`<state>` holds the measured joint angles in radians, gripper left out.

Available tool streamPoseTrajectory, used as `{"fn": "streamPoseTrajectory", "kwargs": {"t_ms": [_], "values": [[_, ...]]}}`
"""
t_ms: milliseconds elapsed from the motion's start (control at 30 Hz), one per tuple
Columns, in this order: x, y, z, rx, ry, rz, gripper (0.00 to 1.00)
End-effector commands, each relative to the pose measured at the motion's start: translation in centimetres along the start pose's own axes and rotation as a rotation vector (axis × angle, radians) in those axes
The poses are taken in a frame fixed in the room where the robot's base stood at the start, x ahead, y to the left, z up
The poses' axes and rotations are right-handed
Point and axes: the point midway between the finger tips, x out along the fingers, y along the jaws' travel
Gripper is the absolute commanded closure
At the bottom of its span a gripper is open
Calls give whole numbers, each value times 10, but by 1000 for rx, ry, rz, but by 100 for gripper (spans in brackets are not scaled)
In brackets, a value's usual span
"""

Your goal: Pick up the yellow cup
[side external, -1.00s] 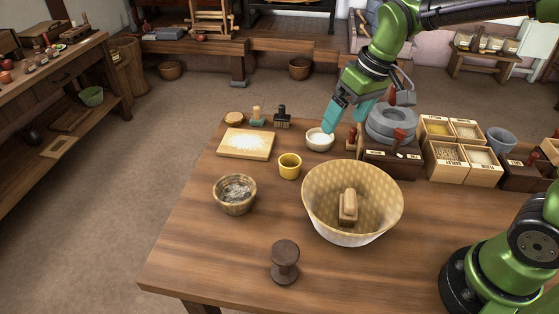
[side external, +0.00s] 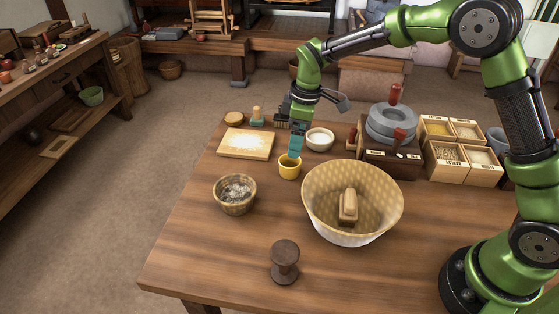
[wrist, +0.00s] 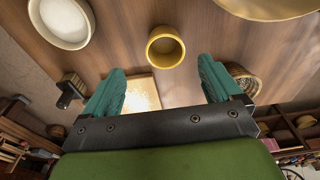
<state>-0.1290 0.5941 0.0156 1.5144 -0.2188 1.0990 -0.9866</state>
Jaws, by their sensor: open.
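The yellow cup (side external: 289,169) stands upright on the wooden table, between the pale board and the large basket. In the side view my gripper (side external: 295,148) points down just above the cup, and its teal fingers overlap the cup's far rim. In the wrist view the cup (wrist: 165,47) shows its open top, and my gripper (wrist: 161,75) is open with its two teal fingers spread wide. The cup lies ahead of the fingertips, roughly centred between them. Nothing is held.
A white bowl (side external: 320,138) stands close right of my gripper. The large woven basket (side external: 330,219) is right and nearer, the small basket (side external: 235,207) left. The pale board (side external: 245,155) lies left, the stone quern (side external: 391,134) right. The front left of the table is clear.

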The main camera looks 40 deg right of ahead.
Motion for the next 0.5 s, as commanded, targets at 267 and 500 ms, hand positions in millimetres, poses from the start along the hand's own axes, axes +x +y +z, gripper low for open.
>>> {"fn": "streamPoseTrajectory", "kwargs": {"t_ms": [267,500], "values": [[38,-1,0,1,0,-1,9],[63,-6,-3,0,-3,-2,9]]}}
